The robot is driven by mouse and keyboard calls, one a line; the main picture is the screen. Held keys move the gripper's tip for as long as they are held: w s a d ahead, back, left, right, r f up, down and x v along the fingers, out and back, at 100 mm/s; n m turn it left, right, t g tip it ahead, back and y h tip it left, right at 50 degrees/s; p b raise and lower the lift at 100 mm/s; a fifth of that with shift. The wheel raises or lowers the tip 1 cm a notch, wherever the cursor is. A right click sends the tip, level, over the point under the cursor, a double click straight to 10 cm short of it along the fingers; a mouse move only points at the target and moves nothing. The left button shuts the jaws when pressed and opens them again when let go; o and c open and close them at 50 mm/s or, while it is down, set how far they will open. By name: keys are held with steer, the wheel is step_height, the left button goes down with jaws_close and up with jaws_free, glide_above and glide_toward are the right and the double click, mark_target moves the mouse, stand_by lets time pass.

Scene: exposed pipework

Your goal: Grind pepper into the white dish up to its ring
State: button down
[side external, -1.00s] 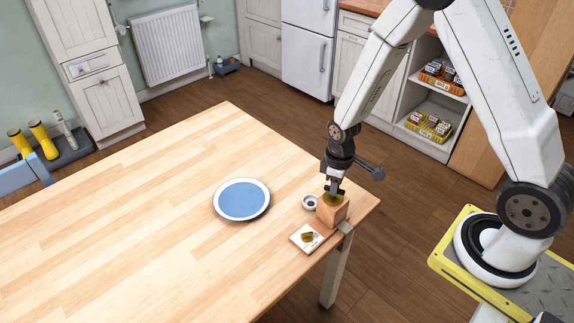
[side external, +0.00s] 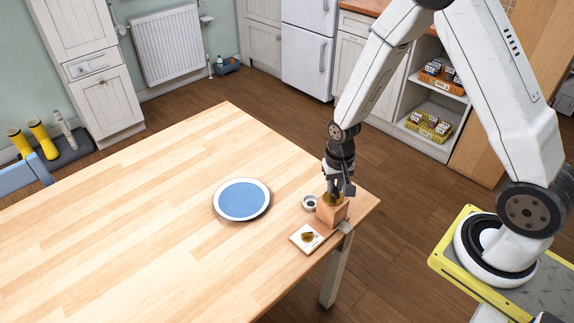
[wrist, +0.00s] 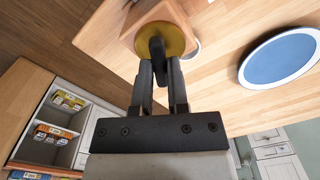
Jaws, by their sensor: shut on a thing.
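The pepper grinder, a square wooden block (side external: 331,212) with a round brass top (wrist: 172,36), stands near the table's right corner. My gripper (wrist: 161,84) is above it, pointing down, and is shut on the dark knob (wrist: 156,50) at the middle of the brass top. The small white dish (side external: 310,203) stands just left of the block and has dark stuff in it. Its ring and the exact level are too small to make out. In the wrist view only a sliver of the dish (wrist: 194,50) shows beside the brass top.
A blue plate with a white rim (side external: 242,199) lies to the left. The wooden table (side external: 140,220) is otherwise clear on the left.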

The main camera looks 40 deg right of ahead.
mark_target(335, 188)
steer(key=m, duration=0.3)
steer(key=shift+m, duration=0.3)
stand_by(0.4)
steer(key=c, duration=0.6)
jaws_free()
steer(key=shift+r, duration=0.15)
steer(key=shift+r, duration=3.8)
